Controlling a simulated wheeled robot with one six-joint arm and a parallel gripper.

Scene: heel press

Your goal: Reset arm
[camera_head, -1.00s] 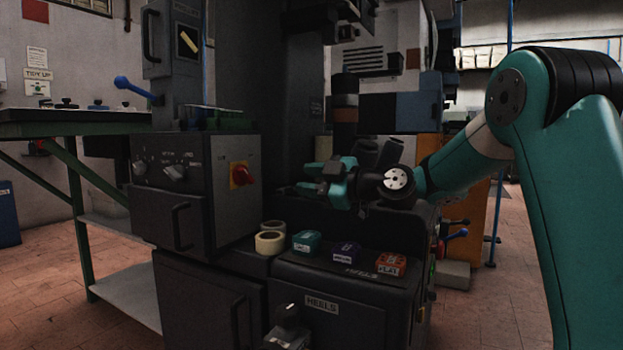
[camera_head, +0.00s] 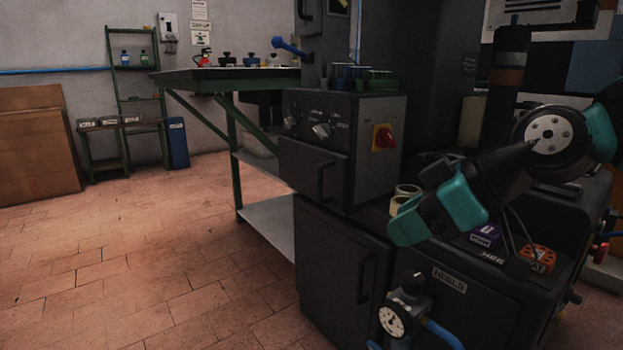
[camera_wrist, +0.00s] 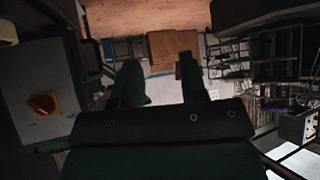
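My gripper (camera_wrist: 160,76) shows in the wrist view with its two fingers apart and nothing between them. In the head view my teal and black gripper (camera_head: 425,215) hangs at the right, in front of the dark press (camera_head: 340,165). A purple box (camera_head: 485,236) and an orange box (camera_head: 537,258) sit on the press's low top, behind and right of my gripper in the picture. The teal box seen earlier is hidden now, with my gripper across that area.
Tape rolls (camera_head: 404,197) stand left of the boxes. The red switch (camera_head: 383,138) is on the control box; it also shows in the wrist view (camera_wrist: 42,104). A pressure gauge (camera_head: 394,320) sticks out in front. A green-legged table (camera_head: 232,85) stands behind. The tiled floor (camera_head: 130,260) at left is clear.

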